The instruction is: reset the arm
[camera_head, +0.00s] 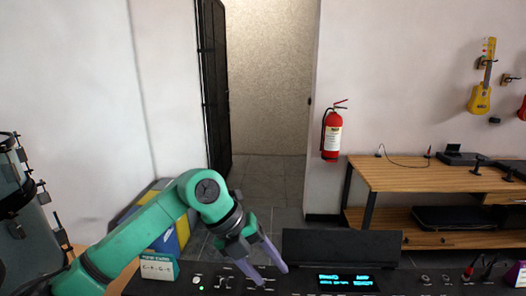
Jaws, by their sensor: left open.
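My left arm comes in from the lower left, a green arm with dark joints. My left gripper (263,272) has two pale purple fingers that stand apart with nothing between them. It points down and to the right, over or just in front of the left part of a dark keyboard-like instrument (312,281). Whether the fingertips touch it cannot be told. My right arm and right gripper do not show.
The instrument's upright panel (342,247) rises right of my left gripper. A small labelled box (158,268) stands beside my arm. A wooden bench (440,177), a red fire extinguisher (332,138) and a wall-hung yellow ukulele (480,98) are farther back. The doorway floor is clear.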

